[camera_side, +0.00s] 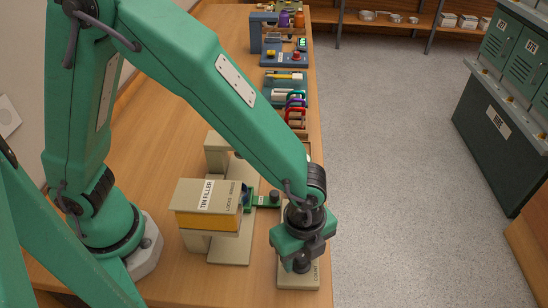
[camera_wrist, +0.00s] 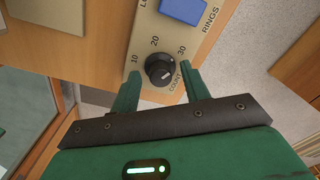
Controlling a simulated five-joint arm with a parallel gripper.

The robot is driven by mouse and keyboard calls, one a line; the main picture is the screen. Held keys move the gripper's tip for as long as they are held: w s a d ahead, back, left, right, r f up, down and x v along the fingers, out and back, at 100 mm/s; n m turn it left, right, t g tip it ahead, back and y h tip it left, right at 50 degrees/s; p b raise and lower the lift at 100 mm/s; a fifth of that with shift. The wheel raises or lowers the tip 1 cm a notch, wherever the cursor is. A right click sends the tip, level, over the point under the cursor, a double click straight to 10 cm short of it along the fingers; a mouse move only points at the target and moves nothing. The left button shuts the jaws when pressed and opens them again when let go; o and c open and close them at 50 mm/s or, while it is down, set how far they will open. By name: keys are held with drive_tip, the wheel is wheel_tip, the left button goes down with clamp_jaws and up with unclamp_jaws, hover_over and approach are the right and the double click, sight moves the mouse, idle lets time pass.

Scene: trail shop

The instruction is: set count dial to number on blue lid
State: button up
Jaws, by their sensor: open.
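The count dial (camera_wrist: 160,70) is a round black knob on a beige panel (camera_wrist: 143,40), with 10, 20 and 30 around it and the word COUNT beside it. A pale mark shows on the knob, but I cannot tell which number it points to. My gripper (camera_wrist: 162,76) is open, one green finger on each side of the dial in the wrist view; I cannot tell whether they touch it. In the side view my gripper (camera_side: 302,264) hangs over the panel (camera_side: 298,282) and hides the dial. I see no blue lid with a readable number.
A blue square piece (camera_wrist: 184,10) sits on the panel near the word RINGS. The tin filler (camera_side: 208,204) stands left of my gripper. Several coloured items and a blue-grey device (camera_side: 283,58) with a green display stand farther along the bench. The floor (camera_side: 400,150) at right is clear.

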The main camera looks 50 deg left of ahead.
drive_tip(key=c, duration=1)
drive_tip(key=shift+n, duration=0.4)
drive_tip(key=n, duration=1.1)
drive_tip(key=shift+s+d, duration=0.1)
drive_tip(key=shift+s, duration=0.05)
drive_tip(key=o, duration=1)
